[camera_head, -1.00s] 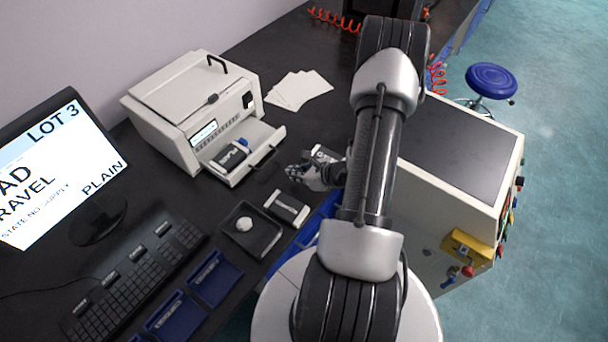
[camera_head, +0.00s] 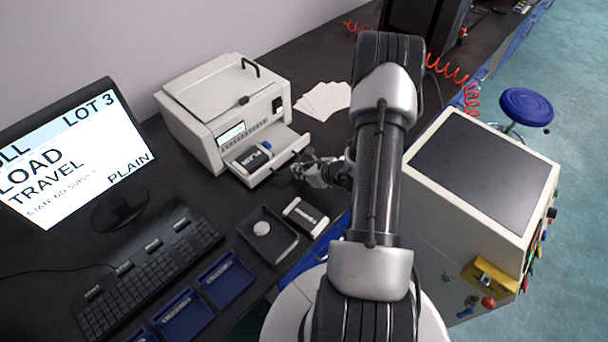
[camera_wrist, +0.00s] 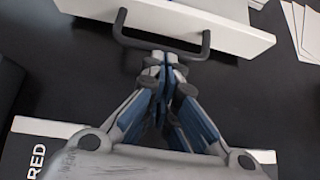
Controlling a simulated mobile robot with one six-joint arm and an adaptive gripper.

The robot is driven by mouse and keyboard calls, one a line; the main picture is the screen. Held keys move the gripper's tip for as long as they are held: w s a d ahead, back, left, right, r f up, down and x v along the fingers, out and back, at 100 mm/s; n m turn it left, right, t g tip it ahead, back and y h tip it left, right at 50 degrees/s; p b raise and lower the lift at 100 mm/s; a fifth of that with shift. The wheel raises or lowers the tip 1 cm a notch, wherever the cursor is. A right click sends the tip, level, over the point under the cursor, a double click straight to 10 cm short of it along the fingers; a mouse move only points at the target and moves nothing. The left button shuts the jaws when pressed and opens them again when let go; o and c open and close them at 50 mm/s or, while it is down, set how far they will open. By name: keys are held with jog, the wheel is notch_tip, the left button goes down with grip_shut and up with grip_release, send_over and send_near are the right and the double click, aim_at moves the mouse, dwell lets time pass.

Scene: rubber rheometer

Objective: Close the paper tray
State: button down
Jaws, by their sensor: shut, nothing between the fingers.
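The paper tray (camera_head: 290,143) is pulled out of the front of the white printer-like machine (camera_head: 205,100). A dark cartridge-like block (camera_head: 250,161) with white lettering and a blue part lies in it. In the wrist view the tray's white front (camera_wrist: 225,38) shows with its dark loop handle (camera_wrist: 121,20) standing out from it. My gripper (camera_head: 303,170) is just in front of the tray. In the wrist view my gripper (camera_wrist: 163,62) is shut and empty, its fingertips close to the handle's middle. I cannot tell whether they touch it.
A dark open dish (camera_head: 268,248) with a white round piece and a white-and-black box (camera_head: 305,216) lie in front of the tray. White sheets (camera_head: 323,100) lie behind my gripper. A keyboard (camera_head: 150,265) and monitor (camera_head: 75,165) stand at left.

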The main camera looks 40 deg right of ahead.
aim_at(270, 149)
jog(key=w+b, duration=0.1)
jog(key=w, duration=0.3)
jog(key=w+b, duration=0.1)
jog(key=w, duration=0.3)
jog(key=w+a+b, duration=0.1)
jog(key=w, duration=0.3)
jog(key=shift+w, duration=0.4)
jog(key=shift+w+r, duration=0.1)
jog(key=shift+w, duration=0.1)
